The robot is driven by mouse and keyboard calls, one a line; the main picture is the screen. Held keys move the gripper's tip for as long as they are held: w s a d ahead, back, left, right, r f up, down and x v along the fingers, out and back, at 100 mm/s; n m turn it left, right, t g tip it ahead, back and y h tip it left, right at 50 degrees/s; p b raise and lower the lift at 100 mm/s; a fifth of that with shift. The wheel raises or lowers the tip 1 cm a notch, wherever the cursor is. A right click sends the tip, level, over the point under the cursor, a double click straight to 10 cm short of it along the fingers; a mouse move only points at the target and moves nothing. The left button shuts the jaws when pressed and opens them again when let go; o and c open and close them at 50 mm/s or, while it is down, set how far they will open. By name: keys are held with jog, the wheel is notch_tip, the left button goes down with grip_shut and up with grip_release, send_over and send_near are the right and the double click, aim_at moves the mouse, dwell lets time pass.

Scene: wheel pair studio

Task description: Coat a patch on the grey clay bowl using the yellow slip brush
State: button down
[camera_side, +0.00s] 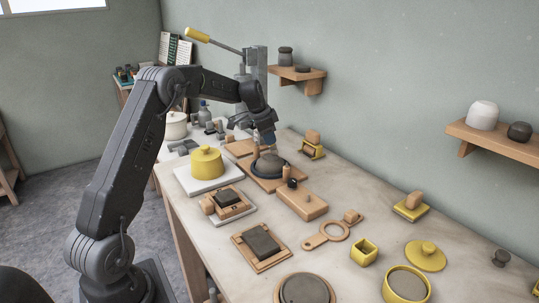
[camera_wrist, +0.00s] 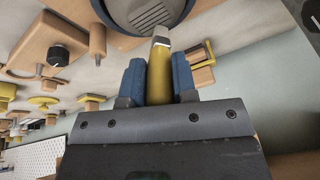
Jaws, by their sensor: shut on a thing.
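My gripper (camera_wrist: 160,82) is shut on the yellow slip brush (camera_wrist: 159,68), with a blue pad on each side of its yellow handle. The brush's grey end (camera_wrist: 160,42) points toward a round grey form with a darker rim, which looks like the grey clay bowl (camera_wrist: 132,8). Several dark stripes mark its face. I cannot tell if the brush touches it. In the side view my gripper (camera_side: 268,138) is low over a dark round wheel (camera_side: 262,184) with a grey piece (camera_side: 269,164) on it. The brush is hard to make out there.
A yellow lidded pot (camera_side: 206,163) stands on a white slab left of the wheel. A wooden block with knobs (camera_side: 302,202) lies in front of it.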

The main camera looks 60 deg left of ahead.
jog(key=shift+f, duration=0.1)
jog(key=s, duration=0.3)
jog(key=shift+s+r, duration=0.2)
jog(key=shift+s, duration=0.1)
jog(key=shift+w+f, duration=0.15)
jog(key=shift+w, duration=1.7)
jog(key=shift+s, duration=0.1)
jog(key=s, duration=0.3)
jog(key=shift+s, duration=0.25)
